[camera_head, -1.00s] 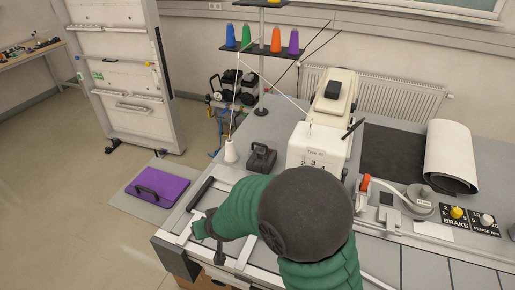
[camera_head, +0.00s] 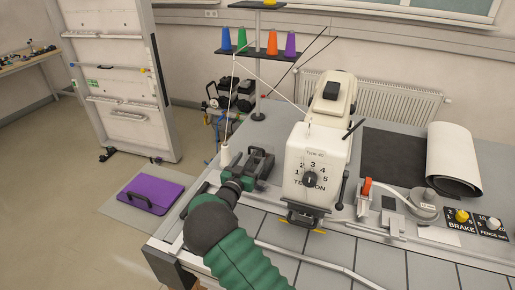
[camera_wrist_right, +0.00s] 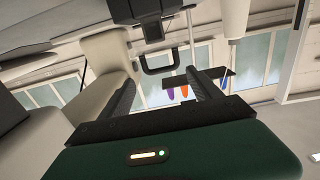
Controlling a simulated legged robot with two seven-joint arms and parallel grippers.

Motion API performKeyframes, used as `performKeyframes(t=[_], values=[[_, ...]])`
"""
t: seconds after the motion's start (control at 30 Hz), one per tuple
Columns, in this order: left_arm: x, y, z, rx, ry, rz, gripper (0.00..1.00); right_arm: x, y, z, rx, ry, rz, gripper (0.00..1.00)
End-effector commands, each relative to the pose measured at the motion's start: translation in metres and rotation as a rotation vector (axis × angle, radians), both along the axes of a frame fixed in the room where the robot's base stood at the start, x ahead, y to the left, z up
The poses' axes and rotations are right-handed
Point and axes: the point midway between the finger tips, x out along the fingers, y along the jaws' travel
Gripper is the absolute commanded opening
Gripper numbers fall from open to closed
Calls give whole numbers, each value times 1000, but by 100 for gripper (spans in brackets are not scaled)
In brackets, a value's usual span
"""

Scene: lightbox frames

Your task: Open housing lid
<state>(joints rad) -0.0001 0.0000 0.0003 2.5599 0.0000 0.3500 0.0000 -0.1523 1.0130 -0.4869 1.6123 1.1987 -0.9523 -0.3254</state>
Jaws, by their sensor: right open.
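A dark grey block-shaped lid with a loop handle (camera_wrist_right: 158,62) is at the top of the right wrist view, its handle ahead of and between my fingers. My right gripper (camera_wrist_right: 161,82) is open, with nothing seen between its fingers. In the head view, my right gripper (camera_head: 254,164) is over the block's place on the table, left of the white sewing machine (camera_head: 316,165), and hides most of the block. I cannot tell whether the fingers touch the handle. My left gripper is not in view.
A white thread cone (camera_head: 225,155) stands close to the left of my gripper. Thread spools (camera_head: 272,43) sit on a rack behind. A purple case (camera_head: 150,190) lies on the floor mat. The front tabletop (camera_head: 330,252) is mostly clear.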

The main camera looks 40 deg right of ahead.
Motion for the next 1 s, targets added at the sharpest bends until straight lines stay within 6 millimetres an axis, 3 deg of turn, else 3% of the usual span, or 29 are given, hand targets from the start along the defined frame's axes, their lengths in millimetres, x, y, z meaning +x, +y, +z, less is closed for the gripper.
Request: performKeyframes(t=[0.1, 0.3, 0.67, 1.0], values=[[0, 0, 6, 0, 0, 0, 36, 14, -29, 1, 0, -1, -2, 73], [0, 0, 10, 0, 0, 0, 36, 30, -61, 1, 0, -1, -1, 73], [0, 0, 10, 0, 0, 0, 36, 36, -69, 0, 1, 0, 1, 73], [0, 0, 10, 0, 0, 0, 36, 35, -69, 0, 1, 0, 0, 30]])
